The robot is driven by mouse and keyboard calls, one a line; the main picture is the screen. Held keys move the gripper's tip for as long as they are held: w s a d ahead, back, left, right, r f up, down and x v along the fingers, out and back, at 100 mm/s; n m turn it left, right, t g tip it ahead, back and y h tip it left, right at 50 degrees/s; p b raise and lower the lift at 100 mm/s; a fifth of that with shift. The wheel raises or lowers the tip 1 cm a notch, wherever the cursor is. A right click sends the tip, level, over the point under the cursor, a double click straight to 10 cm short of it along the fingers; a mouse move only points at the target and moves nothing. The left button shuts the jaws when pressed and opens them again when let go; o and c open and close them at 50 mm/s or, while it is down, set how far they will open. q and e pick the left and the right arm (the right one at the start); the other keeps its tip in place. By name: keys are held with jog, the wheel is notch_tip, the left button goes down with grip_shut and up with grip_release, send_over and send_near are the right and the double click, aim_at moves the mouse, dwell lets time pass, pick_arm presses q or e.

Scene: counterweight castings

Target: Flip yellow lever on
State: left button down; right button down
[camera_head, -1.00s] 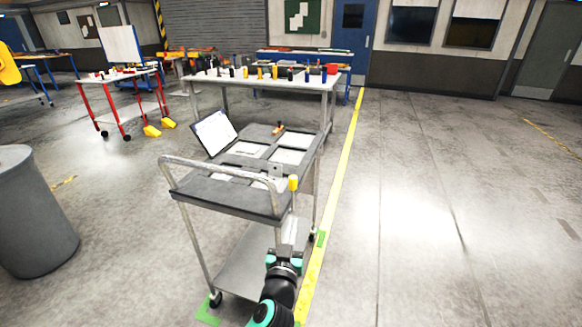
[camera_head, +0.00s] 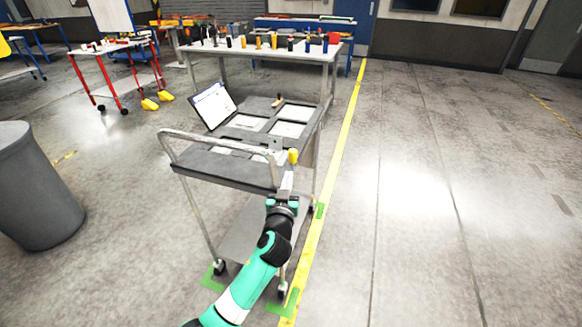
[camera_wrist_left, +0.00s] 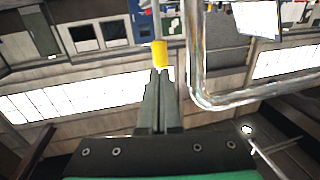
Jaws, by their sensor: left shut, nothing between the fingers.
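The yellow lever (camera_head: 293,156) is a small upright yellow knob at the near right corner of the grey cart (camera_head: 232,188). In the left wrist view the yellow lever (camera_wrist_left: 159,54) shows right past my fingertips. My left gripper (camera_head: 288,174) is shut and empty, with its tips just below the yellow knob. In the left wrist view the shut fingers of my left gripper (camera_wrist_left: 159,72) point at the knob's lower end and seem to overlap it; I cannot tell whether they touch. My right gripper is not in view.
The cart's bent metal handle (camera_head: 215,137) rises left of the lever and shows close by on the right in the wrist view (camera_wrist_left: 194,75). A tablet (camera_head: 213,104) stands on the cart. A grey bin (camera_head: 38,185) is at left. The floor at right is clear.

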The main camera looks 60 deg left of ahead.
aim_at(292, 158)
pick_arm(q)
jog(key=b+x, duration=0.1)
jog(key=x, duration=0.5)
jog(key=shift+b, duration=0.3)
jog(key=shift+w+a, duration=0.2)
jog(key=shift+a, duration=0.15)
